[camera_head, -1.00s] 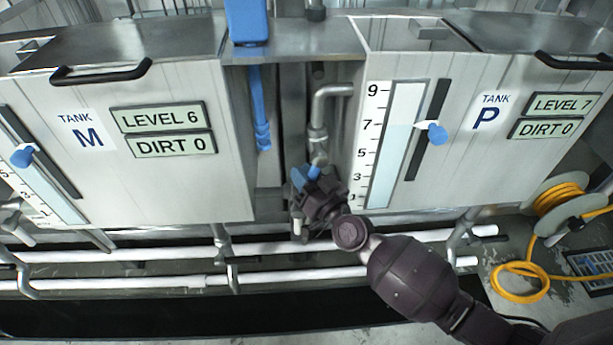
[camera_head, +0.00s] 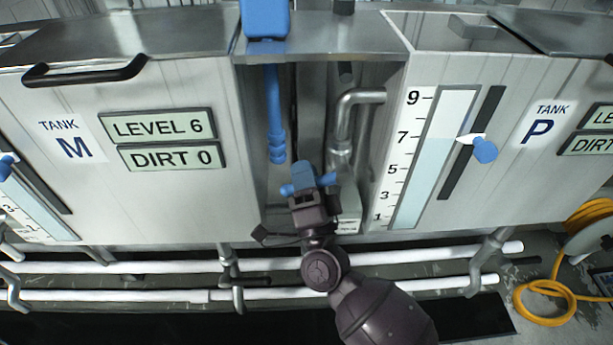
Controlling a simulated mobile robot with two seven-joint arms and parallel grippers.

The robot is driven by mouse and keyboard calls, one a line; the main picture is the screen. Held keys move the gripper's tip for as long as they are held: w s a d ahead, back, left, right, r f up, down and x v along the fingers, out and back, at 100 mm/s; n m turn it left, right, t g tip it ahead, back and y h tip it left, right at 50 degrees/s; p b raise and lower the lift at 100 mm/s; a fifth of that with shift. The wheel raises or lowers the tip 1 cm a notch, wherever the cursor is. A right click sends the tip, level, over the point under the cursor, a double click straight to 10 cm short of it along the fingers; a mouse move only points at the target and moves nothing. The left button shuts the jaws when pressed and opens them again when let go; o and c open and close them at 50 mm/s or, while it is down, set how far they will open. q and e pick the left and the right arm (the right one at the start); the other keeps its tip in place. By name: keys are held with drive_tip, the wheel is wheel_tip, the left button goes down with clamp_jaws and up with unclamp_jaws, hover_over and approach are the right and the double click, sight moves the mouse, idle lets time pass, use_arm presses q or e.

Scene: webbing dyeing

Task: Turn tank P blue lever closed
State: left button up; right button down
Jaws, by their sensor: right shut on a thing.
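The tank P blue lever (camera_head: 303,177) sits low in the recess between the two tanks, left of the foot of the bent steel pipe (camera_head: 345,122). My right gripper (camera_head: 309,192) comes up from below and is shut on the blue lever. The dark jaws hide the lever's lower part and most of the valve under it. Tank P (camera_head: 500,182) stands to the right, with its gauge near 7 to 8 and a blue marker (camera_head: 484,149) on the slot. My left gripper is not in view.
Tank M (camera_head: 170,205) stands to the left, reading LEVEL 6 and DIRT 0. A blue pipe (camera_head: 274,115) hangs in the recess. White pipes (camera_head: 420,254) run across below the tanks. A yellow hose (camera_head: 540,310) lies at the lower right.

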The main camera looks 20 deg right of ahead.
drive_tip(key=shift+r+m+g+h, duration=0.1)
drive_tip(key=shift+r+m+h, duration=0.25)
drive_tip(key=shift+m+h, duration=0.65)
drive_tip(key=shift+r+m+g+h, duration=0.1)
drive_tip(key=shift+r+m+h, duration=0.45)
drive_tip(key=shift+m, duration=0.8)
drive_tip(key=shift+r+m+g+h, duration=0.1)
drive_tip(key=shift+r+m+h, duration=0.1)
drive_tip(key=shift+m+h, duration=0.85)
drive_tip(key=c, duration=1)
unclamp_jaws()
drive_tip(key=shift+o, duration=0.2)
drive_tip(key=v, duration=0.7)
drive_tip(key=shift+s, duration=0.2)
drive_tip(key=shift+a+f, duration=0.1)
